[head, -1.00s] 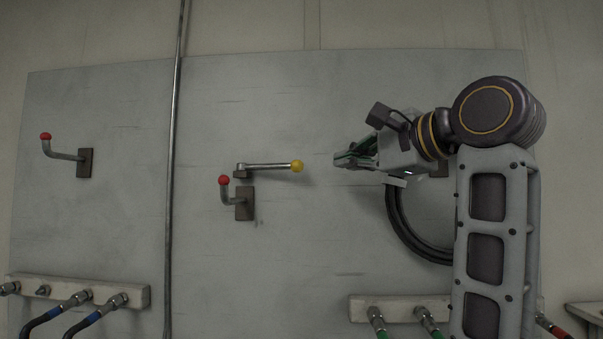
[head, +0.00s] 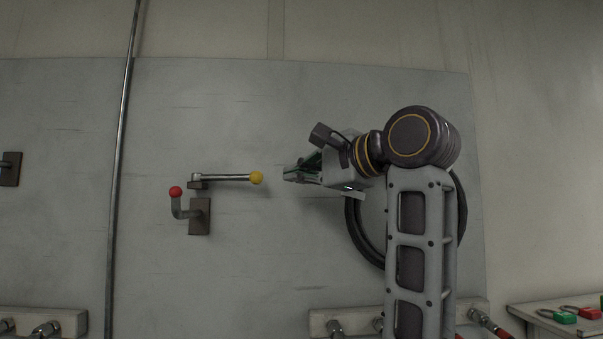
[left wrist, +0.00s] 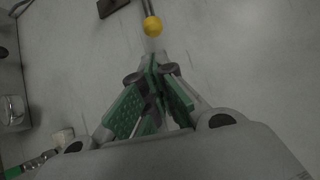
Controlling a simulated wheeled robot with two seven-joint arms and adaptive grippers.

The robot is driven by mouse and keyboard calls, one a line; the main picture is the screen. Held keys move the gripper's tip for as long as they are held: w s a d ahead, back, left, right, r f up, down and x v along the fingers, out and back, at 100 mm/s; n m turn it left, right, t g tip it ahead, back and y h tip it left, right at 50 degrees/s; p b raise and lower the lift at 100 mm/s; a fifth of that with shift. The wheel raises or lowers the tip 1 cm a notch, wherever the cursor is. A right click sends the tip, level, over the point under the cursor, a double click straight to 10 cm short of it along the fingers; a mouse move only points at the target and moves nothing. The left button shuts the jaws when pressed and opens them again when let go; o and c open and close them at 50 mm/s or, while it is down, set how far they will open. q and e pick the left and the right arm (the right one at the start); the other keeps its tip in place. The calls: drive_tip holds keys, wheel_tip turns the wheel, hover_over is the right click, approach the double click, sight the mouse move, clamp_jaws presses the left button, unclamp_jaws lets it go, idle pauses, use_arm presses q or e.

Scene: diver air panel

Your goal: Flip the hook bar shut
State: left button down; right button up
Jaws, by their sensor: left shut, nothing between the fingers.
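The hook bar (head: 226,178) is a metal rod with a yellow ball end (head: 257,178), pivoted at its left end. It lies nearly level, its ball end pointing right. Below the pivot is a dark bracket (head: 200,216) with a bent, red-tipped hook (head: 176,203). My left gripper (head: 287,175) is shut and empty, a little to the right of the yellow ball, at about its height and apart from it in the picture. In the left wrist view the yellow ball (left wrist: 153,26) shows just beyond the closed fingertips (left wrist: 153,62). My right gripper is not in view.
A black hose coil (head: 359,230) hangs behind my left arm. A vertical pipe (head: 124,120) runs left of the bar. Hose-fitting blocks (head: 62,318) line the bottom. A side table (head: 530,311) with red and green items stands at lower right. The panel around the bar is clear.

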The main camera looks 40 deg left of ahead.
use_arm(q)
drive_tip(key=shift+p+x, duration=1)
drive_tip(key=shift+x, duration=3.2)
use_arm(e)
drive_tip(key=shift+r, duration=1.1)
use_arm(q)
drive_tip(key=shift+s, duration=0.1)
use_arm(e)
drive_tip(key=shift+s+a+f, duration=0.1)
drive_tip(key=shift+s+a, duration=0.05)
